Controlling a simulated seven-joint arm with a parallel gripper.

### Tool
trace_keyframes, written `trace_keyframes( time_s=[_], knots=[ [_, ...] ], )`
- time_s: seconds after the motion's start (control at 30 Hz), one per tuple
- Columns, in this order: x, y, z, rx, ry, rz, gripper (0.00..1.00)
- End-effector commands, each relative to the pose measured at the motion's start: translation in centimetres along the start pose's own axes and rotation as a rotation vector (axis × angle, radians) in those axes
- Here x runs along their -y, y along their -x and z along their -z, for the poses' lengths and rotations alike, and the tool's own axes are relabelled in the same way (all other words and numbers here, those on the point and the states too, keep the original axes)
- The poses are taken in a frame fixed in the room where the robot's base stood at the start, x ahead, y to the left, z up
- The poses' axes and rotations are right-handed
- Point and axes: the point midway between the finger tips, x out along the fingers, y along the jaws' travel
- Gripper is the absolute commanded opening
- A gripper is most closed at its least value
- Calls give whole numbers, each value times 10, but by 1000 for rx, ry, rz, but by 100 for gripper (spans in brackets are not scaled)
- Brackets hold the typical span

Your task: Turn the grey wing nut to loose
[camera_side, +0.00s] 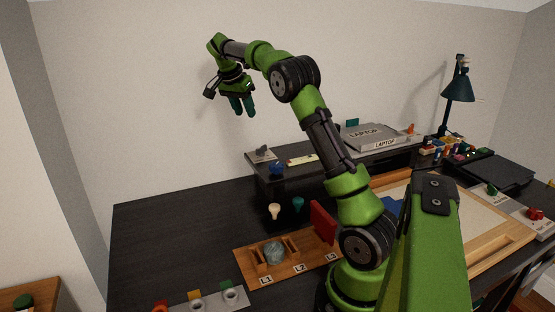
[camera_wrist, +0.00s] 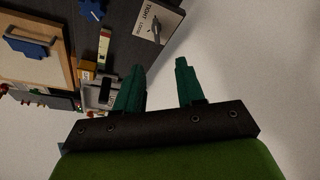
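The grey wing nut (camera_side: 263,150) sits on a small grey plate (camera_side: 254,157) at the left end of the raised black shelf. The wrist view shows this plate (camera_wrist: 168,18) near the top, with lettering and a slim grey part that looks like the wing nut (camera_wrist: 156,30). My gripper (camera_side: 243,111) is high above the shelf and a little left of the plate. Its two green fingers (camera_wrist: 160,67) are apart, with nothing between them.
A blue object (camera_side: 277,168) and a pale strip (camera_side: 302,160) stand right of the plate. A laptop box (camera_side: 368,137) and a lamp (camera_side: 458,88) are further right. Below lies a wooden tray (camera_side: 250,262) marked L1 to L3. The desk's left part is clear.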

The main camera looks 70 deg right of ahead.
Motion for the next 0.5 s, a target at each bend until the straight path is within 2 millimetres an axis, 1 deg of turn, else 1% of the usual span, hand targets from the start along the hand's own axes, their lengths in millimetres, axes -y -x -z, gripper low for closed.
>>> trace_keyframes(
  time_s=[0.03,0.07,0.23,0.37,0.5],
  knots=[
    [-1,11,5,-12,-54,4,38],
    [-3,12,4,-9,-77,-4,38],
    [-6,-1,2,3,-112,-20,38],
    [-6,-24,1,4,-110,-19,38],
    [-7,-54,1,4,-109,-19,38]
  ],
)
